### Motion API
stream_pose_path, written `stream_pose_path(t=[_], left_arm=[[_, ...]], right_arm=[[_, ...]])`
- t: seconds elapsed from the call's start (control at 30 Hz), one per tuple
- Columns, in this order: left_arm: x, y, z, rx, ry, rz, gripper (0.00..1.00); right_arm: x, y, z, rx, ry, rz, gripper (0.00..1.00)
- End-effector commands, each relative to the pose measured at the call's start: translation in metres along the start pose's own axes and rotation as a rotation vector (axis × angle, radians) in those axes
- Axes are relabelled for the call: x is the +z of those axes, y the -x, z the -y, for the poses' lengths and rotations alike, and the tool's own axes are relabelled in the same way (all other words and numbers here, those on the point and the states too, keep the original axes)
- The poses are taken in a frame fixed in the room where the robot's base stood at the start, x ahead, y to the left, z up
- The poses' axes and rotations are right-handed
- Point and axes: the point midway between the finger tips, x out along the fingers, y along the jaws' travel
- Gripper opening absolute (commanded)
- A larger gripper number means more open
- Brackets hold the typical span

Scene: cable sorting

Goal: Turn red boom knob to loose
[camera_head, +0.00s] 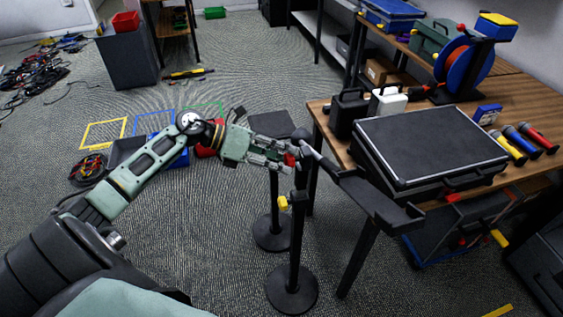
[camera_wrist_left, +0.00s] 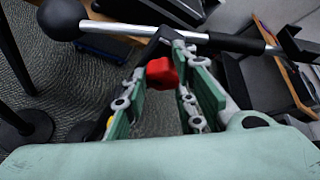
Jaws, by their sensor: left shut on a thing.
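The red boom knob (camera_head: 292,159) sits near the top of a black stand beside the wooden table. In the left wrist view the red knob (camera_wrist_left: 160,73) shows between my fingers, just under a boom bar (camera_wrist_left: 205,38) with a round black end. My left gripper (camera_head: 286,156) reaches in from the left and is shut on the knob. Its fingers (camera_wrist_left: 159,68) lie on either side of the knob. The knob is partly hidden by the fingers in the head view. My right gripper is not in view.
Two round stand bases (camera_head: 291,291) rest on the carpet; a yellow knob (camera_head: 283,203) is on a stand pole. The wooden table (camera_head: 335,150) at right carries a large black case (camera_head: 430,145), microphones (camera_head: 537,138) and a cable reel (camera_head: 465,65). Floor at lower left is partly covered by my arm.

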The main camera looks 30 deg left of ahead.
Motion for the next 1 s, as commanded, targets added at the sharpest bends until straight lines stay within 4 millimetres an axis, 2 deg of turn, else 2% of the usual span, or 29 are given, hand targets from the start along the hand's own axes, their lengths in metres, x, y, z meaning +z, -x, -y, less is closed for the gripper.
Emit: stream_pose_path(t=[0.03, 0.3, 0.87, 0.9, 1.0], left_arm=[[0.0040, 0.0019, -0.0060, 0.001, 0.019, 0.011, 0.00], [0.0028, 0.0014, -0.0058, -0.048, 0.109, -0.001, 0.00], [0.0014, 0.0011, -0.0056, -0.060, 0.135, -0.007, 0.00], [0.0013, 0.0011, -0.0056, -0.060, 0.134, -0.007, 0.28], [0.0010, 0.0009, -0.0052, -0.061, 0.134, -0.008, 0.37]], right_arm=[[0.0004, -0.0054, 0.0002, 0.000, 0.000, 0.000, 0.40], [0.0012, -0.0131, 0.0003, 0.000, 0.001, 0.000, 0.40], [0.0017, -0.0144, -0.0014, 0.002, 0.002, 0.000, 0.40], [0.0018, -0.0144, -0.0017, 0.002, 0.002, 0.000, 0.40], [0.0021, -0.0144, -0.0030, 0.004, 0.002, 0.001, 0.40]])
